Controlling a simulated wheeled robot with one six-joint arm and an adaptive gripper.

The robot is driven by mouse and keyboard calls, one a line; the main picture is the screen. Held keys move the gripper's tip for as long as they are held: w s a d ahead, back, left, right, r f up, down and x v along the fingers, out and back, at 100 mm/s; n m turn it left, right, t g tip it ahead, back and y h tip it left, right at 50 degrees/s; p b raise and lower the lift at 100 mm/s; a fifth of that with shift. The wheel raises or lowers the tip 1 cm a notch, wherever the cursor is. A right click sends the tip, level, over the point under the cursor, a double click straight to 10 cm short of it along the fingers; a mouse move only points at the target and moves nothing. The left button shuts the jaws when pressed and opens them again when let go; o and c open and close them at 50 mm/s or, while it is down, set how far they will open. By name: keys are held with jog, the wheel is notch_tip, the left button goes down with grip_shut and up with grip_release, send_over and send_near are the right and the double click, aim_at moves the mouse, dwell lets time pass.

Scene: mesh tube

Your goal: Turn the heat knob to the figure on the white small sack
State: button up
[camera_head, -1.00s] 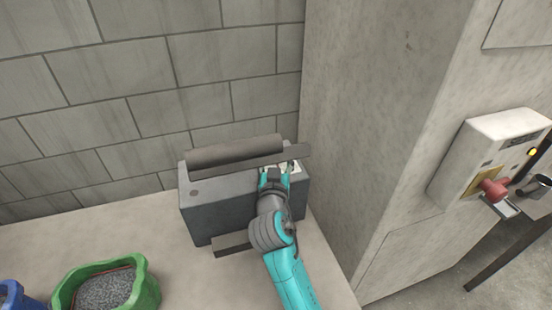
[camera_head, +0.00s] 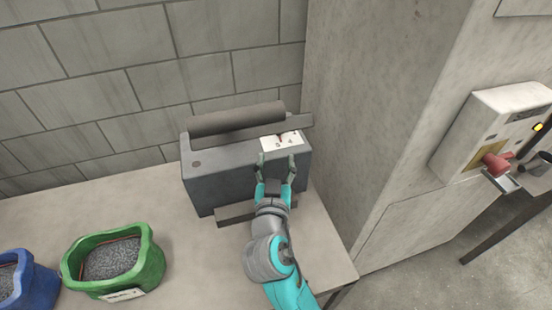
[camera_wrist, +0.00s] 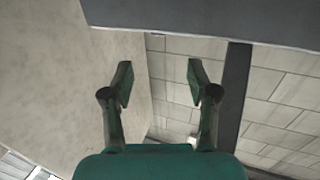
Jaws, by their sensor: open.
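The grey sealer box (camera_head: 235,178) stands on the table against the block wall. A white dial plate (camera_head: 287,138) with small dark marks sits on its top right; the heat knob and its setting are too small to make out. My gripper (camera_head: 277,160) is open and empty just in front of the plate, on the near side of the box. The wrist view shows my gripper's spread fingers (camera_wrist: 158,84) with nothing between them. No white small sack is in view.
A green sack (camera_head: 150,268) of grey grains with an unreadable white label and a blue sack (camera_head: 38,284) stand at lower left. A concrete pillar (camera_head: 375,130) rises close on the right. A control box with a red knob (camera_head: 497,162) hangs beyond it.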

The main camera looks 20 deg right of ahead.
aim_at(281, 139)
jog(key=d+g, duration=0.1)
jog(key=w+d+y, duration=0.1)
jog(key=d, duration=0.1)
jog(key=w+d+g+y, duration=0.1)
jog(key=d, duration=0.1)
jog(key=shift+w+d+g, duration=0.15)
jog(key=shift+d+g, duration=0.05)
jog(key=shift+g, duration=0.1)
notch_tip(281, 139, up, 5)
jog(key=s+d+n+g+y, duration=0.1)
jog(key=n+y, duration=0.5)
jog(key=shift+y, duration=0.3)
jog(key=x, duration=1)
jog(key=shift+w+d+f, duration=0.1)
jog(key=shift+w+f, duration=0.15)
jog(key=shift+f, duration=0.1)
jog(key=shift+c, duration=0.2)
grip_shut()
